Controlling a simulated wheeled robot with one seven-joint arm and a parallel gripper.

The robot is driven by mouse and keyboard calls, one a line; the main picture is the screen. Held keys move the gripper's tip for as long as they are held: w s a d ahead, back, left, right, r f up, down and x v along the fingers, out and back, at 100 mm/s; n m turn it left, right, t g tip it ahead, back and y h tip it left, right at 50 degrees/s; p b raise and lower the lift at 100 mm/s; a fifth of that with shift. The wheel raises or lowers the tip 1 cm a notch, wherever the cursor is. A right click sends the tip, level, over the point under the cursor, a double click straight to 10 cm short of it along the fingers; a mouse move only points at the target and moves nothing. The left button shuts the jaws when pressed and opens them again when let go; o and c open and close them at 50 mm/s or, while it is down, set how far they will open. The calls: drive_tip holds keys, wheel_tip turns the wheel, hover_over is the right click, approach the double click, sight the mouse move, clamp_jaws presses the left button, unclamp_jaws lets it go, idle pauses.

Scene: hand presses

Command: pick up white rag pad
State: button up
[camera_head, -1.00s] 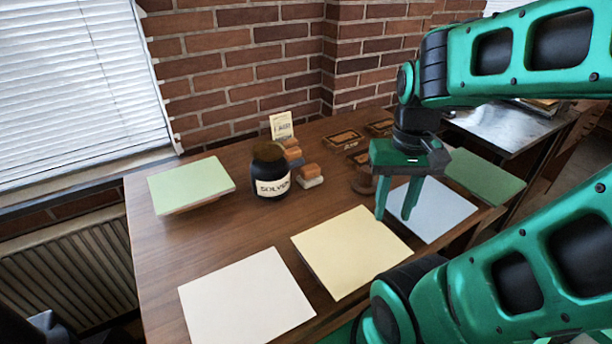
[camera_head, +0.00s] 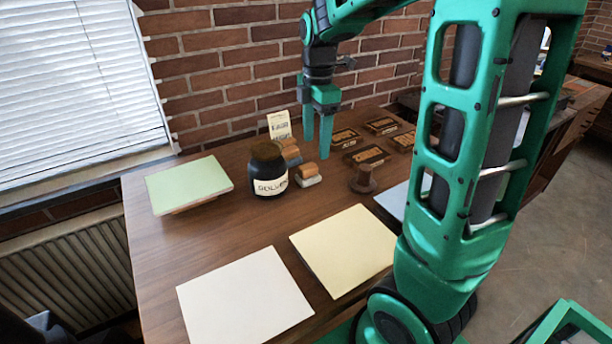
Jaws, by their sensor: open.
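A small block with a brown wooden top and a white pad underneath, which looks like the white rag pad (camera_head: 308,176), sits on the table right of the solvent jar. My gripper (camera_head: 317,149) is open and empty, fingers pointing down. In the picture its fingertips are just above and slightly right of the pad, apart from it. The exact height over the table is hard to tell. A similar brown-topped block (camera_head: 291,150) stands behind, partly hidden by the jar.
The dark solvent jar (camera_head: 268,170) stands close left of the pad, with a small card (camera_head: 279,125) behind. A round brown knob (camera_head: 363,179) and several dark plates (camera_head: 367,157) lie to the right.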

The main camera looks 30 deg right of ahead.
sight(308, 166)
drive_tip(key=shift+w+a+f+n, duration=0.15)
drive_tip(key=shift+w+n, duration=0.2)
drive_tip(key=shift+w, duration=0.05)
drive_tip(key=shift+w+a+f+n, duration=0.1)
drive_tip(key=shift+w+n, duration=0.25)
wheel_tip(308, 166, down, 5)
drive_tip(key=shift+w+a+f, duration=0.1)
drive_tip(key=shift+a+f, duration=0.05)
drive_tip(key=shift+f, duration=1.25)
drive_tip(key=shift+w+a+f, duration=0.1)
drive_tip(key=shift+f, duration=1.25)
drive_tip(key=c, duration=1.2)
